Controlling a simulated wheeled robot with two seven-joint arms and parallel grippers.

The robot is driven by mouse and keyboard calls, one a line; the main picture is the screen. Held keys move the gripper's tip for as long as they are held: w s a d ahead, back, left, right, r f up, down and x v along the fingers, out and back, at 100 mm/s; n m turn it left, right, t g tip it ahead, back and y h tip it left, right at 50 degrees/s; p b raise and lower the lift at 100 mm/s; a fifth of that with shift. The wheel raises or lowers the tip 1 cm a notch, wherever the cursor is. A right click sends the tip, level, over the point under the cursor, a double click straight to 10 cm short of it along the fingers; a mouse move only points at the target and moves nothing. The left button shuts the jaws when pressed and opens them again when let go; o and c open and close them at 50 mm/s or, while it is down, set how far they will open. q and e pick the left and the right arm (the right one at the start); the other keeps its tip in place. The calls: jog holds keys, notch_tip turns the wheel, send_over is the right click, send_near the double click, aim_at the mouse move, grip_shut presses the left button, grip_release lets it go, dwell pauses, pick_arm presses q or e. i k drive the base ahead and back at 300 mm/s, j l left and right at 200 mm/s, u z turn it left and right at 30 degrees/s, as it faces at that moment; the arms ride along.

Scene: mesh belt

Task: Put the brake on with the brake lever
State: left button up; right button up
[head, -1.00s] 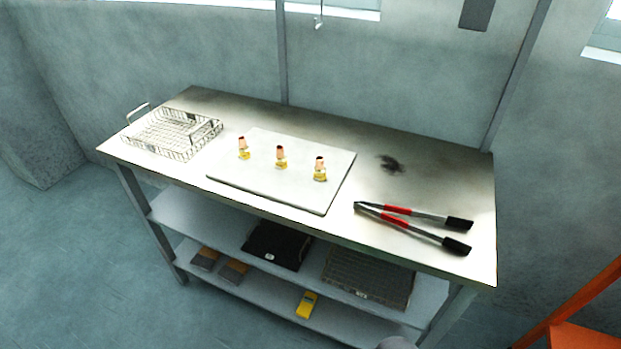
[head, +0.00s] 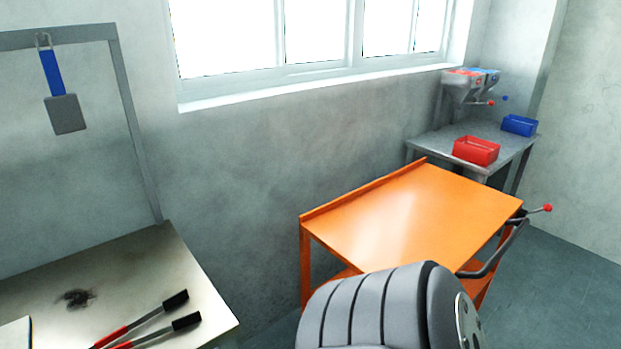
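An orange cart (head: 410,215) stands right of centre in the head view, with a flat, empty top. A short lever with a red ball knob (head: 547,208) sticks out from its right end, close to the cart's top corner. A dark bent handle bar (head: 500,250) is at the same end, just below the lever. A grey ribbed part of my own arm covers the cart's lower front. Neither of my grippers shows in this view.
A steel bench with red-and-black tongs (head: 150,320) is at lower left. A blue-handled scraper-like tool (head: 66,100) hangs above it. Behind the cart, a grey table holds a red bin (head: 476,150), a blue bin (head: 519,125) and dispensers (head: 470,85). Open floor lies right of the cart.

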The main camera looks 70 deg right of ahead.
aim_at(549, 208)
jog(key=z, duration=3.4)
jog(key=i+z, duration=0.1)
jog(key=z, duration=0.2)
jog(key=i+l+z, duration=0.1)
jog(key=i+z, duration=0.25)
jog(key=i, duration=0.35)
jog(key=i+z, duration=0.4)
jog(key=i, duration=0.3)
